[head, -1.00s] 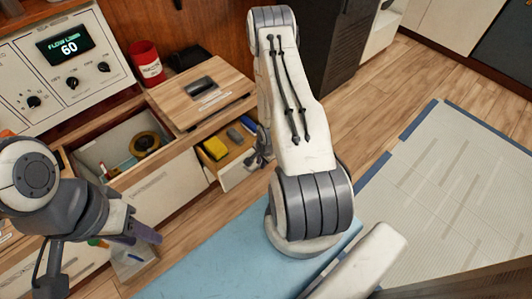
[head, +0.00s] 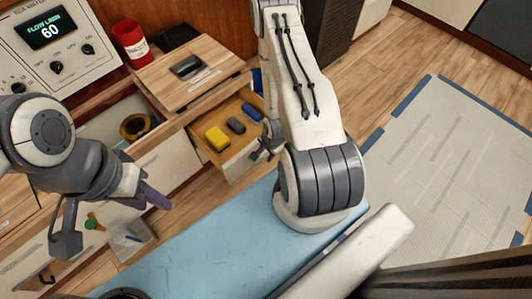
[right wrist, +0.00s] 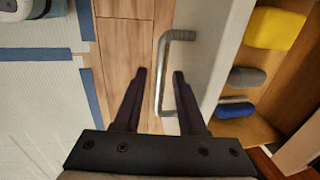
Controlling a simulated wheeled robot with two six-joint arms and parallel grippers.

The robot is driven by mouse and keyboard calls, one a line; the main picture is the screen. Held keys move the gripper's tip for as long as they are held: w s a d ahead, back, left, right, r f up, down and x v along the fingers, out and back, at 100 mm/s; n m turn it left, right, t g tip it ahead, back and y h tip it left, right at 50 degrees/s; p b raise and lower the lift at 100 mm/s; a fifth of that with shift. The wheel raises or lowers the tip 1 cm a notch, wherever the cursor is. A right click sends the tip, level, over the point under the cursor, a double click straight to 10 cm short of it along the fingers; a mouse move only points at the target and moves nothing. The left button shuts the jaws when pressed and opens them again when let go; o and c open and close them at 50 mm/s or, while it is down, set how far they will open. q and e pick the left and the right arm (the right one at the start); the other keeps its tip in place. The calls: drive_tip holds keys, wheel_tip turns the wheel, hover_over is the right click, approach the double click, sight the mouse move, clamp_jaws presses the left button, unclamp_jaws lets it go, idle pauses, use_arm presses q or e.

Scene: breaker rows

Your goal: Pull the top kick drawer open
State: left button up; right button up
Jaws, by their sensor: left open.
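An open wooden drawer with a pale front (head: 240,162) sticks out from the cabinet in the head view. It holds a yellow block (head: 217,138), a grey block (head: 236,125) and a blue block (head: 251,112). In the right wrist view its silver bar handle (right wrist: 160,78) stands between the two dark fingers of my right gripper (right wrist: 159,73). The fingers are apart around the bar, with a gap visible on the left side. My right gripper (head: 268,147) is partly hidden by its arm in the head view. My left gripper (head: 155,197) is open and empty, off to the left.
Another open drawer holding a tape roll (head: 135,125) is at the left. A control box (head: 50,45), red can (head: 130,42) and wooden panel (head: 195,70) are above. A blue mat (head: 190,262) and open floor lie in front.

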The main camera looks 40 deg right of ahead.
drive_tip(key=shift+r, duration=0.1)
drive_tip(key=shift+r, duration=0.5)
wheel_tip(320, 180, up, 9)
drive_tip(key=s+p, duration=0.2)
drive_tip(key=p, duration=0.1)
drive_tip(key=shift+d+r, duration=0.1)
drive_tip(key=shift+d, duration=0.05)
